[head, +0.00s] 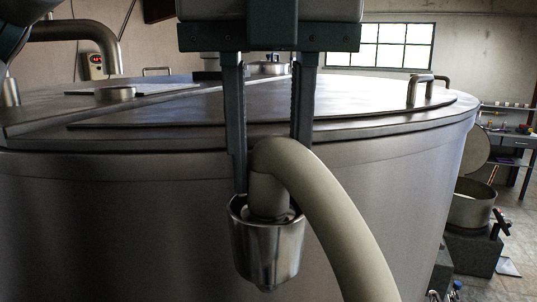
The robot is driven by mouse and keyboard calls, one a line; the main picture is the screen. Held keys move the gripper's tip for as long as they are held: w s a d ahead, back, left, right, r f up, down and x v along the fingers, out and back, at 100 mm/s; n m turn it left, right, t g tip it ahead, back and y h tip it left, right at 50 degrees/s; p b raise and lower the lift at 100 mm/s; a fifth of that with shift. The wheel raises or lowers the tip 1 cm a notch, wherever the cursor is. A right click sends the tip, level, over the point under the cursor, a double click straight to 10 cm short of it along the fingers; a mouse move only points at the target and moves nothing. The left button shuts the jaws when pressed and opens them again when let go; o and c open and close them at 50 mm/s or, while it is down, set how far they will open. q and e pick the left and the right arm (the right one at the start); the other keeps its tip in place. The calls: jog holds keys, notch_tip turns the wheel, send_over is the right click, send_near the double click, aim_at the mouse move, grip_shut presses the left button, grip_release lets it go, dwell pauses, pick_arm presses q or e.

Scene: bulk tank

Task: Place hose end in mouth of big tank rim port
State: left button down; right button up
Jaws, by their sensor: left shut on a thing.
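My left gripper (268,165) points down from the top middle, its two dark fingers on either side of the hose. It is shut on the beige hose (335,220) near its end. The hose bends over between the fingers and runs down to the lower right. Its end points down into the open mouth of a steel cup-shaped port (266,250) in front of the big tank's wall (120,225). The hose's tip is hidden inside the cup, so its depth cannot be told. My right gripper is not in view.
The big tank's lid (370,95) has a handle (418,88) at right. A bent steel pipe (80,32) rises at left, near a small red-lit display (95,62).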

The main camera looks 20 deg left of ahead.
pick_arm(q)
jog(key=shift+f, duration=0.15)
jog(key=c, duration=1.3)
grip_release()
jog(key=shift+r, duration=0.4)
notch_tip(320, 180, up, 12)
jog(key=s, duration=0.1)
jog(key=shift+s+d+f, duration=0.2)
jog(key=shift+s+d, duration=0.05)
